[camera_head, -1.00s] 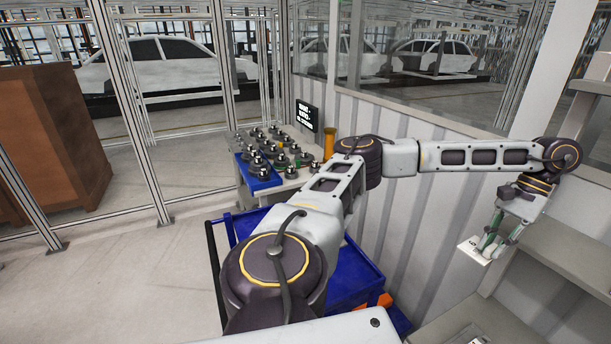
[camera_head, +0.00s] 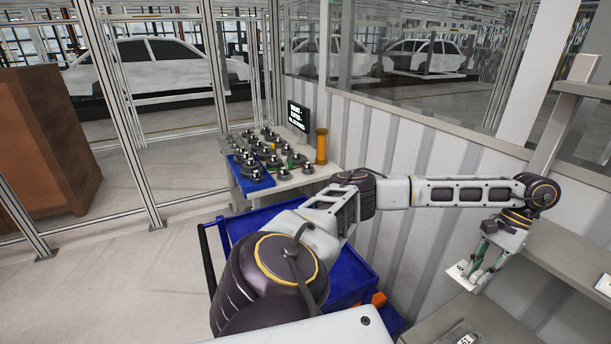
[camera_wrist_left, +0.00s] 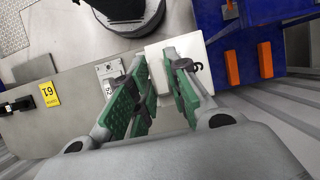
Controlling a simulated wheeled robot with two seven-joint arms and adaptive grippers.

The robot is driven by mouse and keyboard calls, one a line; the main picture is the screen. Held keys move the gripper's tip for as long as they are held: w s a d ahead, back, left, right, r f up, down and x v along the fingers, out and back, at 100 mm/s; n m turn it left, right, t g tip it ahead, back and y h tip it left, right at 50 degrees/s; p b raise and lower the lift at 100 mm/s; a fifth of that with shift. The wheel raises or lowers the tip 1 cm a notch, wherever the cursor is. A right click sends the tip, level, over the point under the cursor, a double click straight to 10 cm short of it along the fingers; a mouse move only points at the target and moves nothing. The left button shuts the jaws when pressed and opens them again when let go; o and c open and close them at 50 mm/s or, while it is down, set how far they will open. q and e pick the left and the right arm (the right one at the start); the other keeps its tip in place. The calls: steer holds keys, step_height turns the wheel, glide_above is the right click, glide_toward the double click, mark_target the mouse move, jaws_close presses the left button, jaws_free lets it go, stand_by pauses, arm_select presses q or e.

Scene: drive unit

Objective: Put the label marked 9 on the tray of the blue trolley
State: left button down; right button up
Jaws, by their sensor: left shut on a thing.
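My left gripper (camera_head: 480,270) is shut on a flat white label (camera_head: 458,271) and holds it in the air, right of the blue trolley (camera_head: 235,235). In the left wrist view the label (camera_wrist_left: 168,52) sits between the green fingertips (camera_wrist_left: 160,85); a dark curved mark shows beside the right finger, partly hidden. The trolley is partly hidden by my left arm in the head view; its blue edge with orange parts (camera_wrist_left: 233,68) shows at the right of the wrist view. My right gripper is not in view.
Grey shelving (camera_head: 570,262) stands close on the right, with a label (camera_head: 465,338) on a lower shelf. A table with several dark parts (camera_head: 265,155) stands behind the trolley, beside a ribbed wall (camera_head: 400,240).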

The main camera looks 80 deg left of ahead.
arm_select(q)
steer(key=s+d+f+m+y+p, duration=0.1)
steer(key=s+d+f+m+p, duration=0.2)
steer(key=d+f, duration=0.8)
steer(key=s+d, duration=0.1)
steer(key=d, duration=0.2)
steer(key=shift+s+p, duration=0.3)
